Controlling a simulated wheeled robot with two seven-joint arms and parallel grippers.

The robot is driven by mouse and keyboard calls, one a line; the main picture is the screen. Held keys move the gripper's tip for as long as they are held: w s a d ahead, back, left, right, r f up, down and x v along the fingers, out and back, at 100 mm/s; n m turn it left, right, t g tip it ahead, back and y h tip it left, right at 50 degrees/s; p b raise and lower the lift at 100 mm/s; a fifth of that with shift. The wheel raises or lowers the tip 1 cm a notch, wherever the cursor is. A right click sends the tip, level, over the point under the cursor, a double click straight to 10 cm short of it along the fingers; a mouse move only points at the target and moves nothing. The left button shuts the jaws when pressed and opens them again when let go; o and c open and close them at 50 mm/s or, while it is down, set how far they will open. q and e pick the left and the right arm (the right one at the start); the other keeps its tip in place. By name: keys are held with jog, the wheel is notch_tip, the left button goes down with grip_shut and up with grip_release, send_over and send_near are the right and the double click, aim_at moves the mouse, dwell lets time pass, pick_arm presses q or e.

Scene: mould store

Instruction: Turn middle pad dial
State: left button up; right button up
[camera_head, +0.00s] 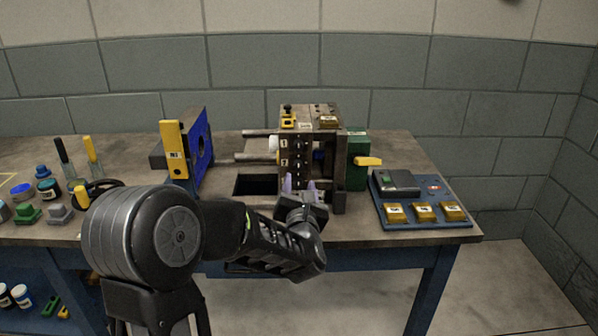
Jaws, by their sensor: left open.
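A mould block (331,147) with a dark, labelled front plate stands on the bench at the centre. Small numbered tags and dark round fittings run down this plate. A white knob (273,143) and a yellow one below it show at its left edge. I cannot tell which part is the middle pad dial; the plate's lower part is hidden behind my gripper. My left gripper (300,185) is open, its pale fingers pointing up in front of the lower plate. Contact cannot be told. My right gripper is not in view.
A blue plate with a yellow tab (174,150) stands left of the block, with rods between. A dark square opening (256,184) lies in the bench. A green part with a yellow lever (368,161) and a blue panel (420,224) with three amber blocks are right. Small items crowd the left.

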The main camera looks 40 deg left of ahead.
aim_at(299, 167)
pick_arm(q)
jog(key=shift+w+a, duration=0.1)
jog(key=x, duration=0.7)
jog(key=shift+w+a+f+p, duration=0.1)
jog(key=shift+w+a+p, duration=0.1)
jog(key=shift+p, duration=0.1)
grip_shut()
dwell(0.3)
